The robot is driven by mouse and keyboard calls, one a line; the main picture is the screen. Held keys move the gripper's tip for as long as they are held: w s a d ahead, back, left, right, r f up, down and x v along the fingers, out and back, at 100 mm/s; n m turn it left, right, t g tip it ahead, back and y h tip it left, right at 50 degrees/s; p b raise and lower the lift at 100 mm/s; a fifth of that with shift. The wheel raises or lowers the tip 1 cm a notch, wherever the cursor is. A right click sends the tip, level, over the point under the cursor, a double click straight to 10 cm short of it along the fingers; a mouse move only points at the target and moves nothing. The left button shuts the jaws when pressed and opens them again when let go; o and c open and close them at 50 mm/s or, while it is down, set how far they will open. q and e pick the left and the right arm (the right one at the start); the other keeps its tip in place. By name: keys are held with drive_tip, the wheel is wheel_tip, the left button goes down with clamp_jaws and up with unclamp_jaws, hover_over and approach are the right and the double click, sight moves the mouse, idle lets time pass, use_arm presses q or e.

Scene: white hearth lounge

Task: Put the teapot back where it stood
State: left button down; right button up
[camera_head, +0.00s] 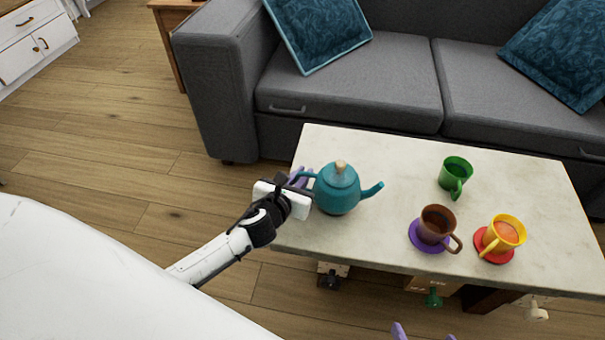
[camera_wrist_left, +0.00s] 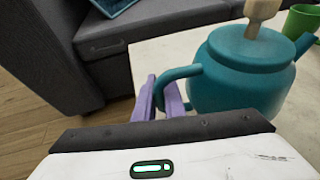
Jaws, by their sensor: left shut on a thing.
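The teal teapot (camera_head: 338,190) with a wooden knob is upright at the left end of the pale coffee table (camera_head: 390,150), its spout to the right. I cannot tell whether its base touches the table. My left gripper (camera_head: 301,177) is shut on the teapot's handle, at the pot's left side. In the left wrist view the purple fingers (camera_wrist_left: 166,97) are around the handle of the teapot (camera_wrist_left: 245,75). Two purple fingertips of my right gripper (camera_head: 424,334) show apart at the bottom edge; the rest is out of view.
A green mug (camera_head: 455,174) stands on the table without a coaster. A brown mug (camera_head: 435,226) sits on a purple coaster (camera_head: 417,243), and a yellow mug (camera_head: 508,228) on a red coaster (camera_head: 480,245). A grey sofa (camera_head: 350,92) stands behind. The table's middle is clear.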

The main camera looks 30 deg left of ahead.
use_arm(q)
drive_tip(key=shift+w, duration=0.1)
use_arm(e)
drive_tip(key=shift+f, duration=0.15)
use_arm(q)
drive_tip(key=c, duration=1.7)
unclamp_jaws()
drive_tip(key=shift+c, duration=0.2)
drive_tip(key=shift+s+f, duration=0.2)
drive_tip(key=shift+f, duration=0.15)
drive_tip(key=p+v, duration=0.1)
drive_tip(key=v, duration=0.2)
drive_tip(key=p+v, duration=0.1)
drive_tip(key=v, duration=0.3)
drive_tip(key=p+v, duration=0.1)
drive_tip(key=v, duration=0.2)
drive_tip(key=shift+r, duration=0.35)
use_arm(e)
drive_tip(key=r, duration=0.1)
drive_tip(key=d, duration=0.1)
drive_tip(key=s+r, duration=0.1)
drive_tip(key=shift+d+r+m+t+h, duration=0.2)
drive_tip(key=shift+r+m+t+h, duration=0.1)
drive_tip(key=shift+r+t, duration=0.1)
